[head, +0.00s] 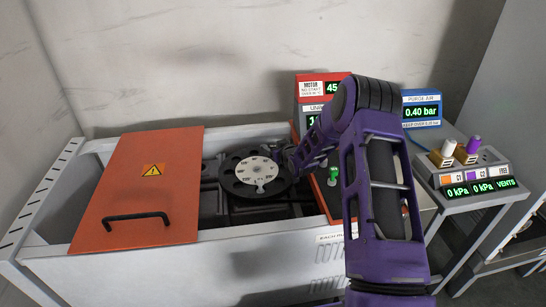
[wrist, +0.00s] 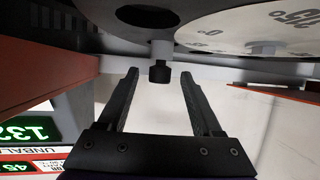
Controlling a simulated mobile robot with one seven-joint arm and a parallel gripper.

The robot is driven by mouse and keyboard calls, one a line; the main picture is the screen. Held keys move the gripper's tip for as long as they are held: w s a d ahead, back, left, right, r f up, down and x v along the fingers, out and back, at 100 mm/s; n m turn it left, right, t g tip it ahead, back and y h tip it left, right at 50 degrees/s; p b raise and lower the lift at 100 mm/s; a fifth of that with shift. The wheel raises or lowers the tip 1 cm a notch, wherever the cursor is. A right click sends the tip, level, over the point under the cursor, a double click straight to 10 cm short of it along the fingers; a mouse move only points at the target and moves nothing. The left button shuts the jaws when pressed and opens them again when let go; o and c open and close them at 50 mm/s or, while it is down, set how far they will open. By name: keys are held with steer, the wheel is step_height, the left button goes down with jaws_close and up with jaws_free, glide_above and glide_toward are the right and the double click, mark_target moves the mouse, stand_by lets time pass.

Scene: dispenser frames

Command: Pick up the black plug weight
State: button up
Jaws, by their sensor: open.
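A small black cylinder on a pale stem, which looks like the black plug weight (wrist: 160,73), shows in the wrist view at the edge of the large dark disc. My gripper (wrist: 159,80) is open, with one finger on each side of the black piece. Gaps show on both sides, and I see no contact. In the head view the dark disc (head: 229,182) with a pale numbered dial (head: 252,170) sits in the machine's open bay. My purple arm reaches to its right edge and hides the black piece there.
An orange lid (head: 150,195) with a handle covers the machine's left side. A green knob (head: 333,173) stands right of the disc, near my arm. A red motor display (head: 318,87), a blue purge gauge (head: 421,108) and a vents box (head: 470,172) with plugs stand right.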

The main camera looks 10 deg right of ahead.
steer(key=shift+w+a+f, duration=0.1)
steer(key=shift+w+f, duration=0.1)
steer(key=shift+w, duration=0.35)
jaws_close()
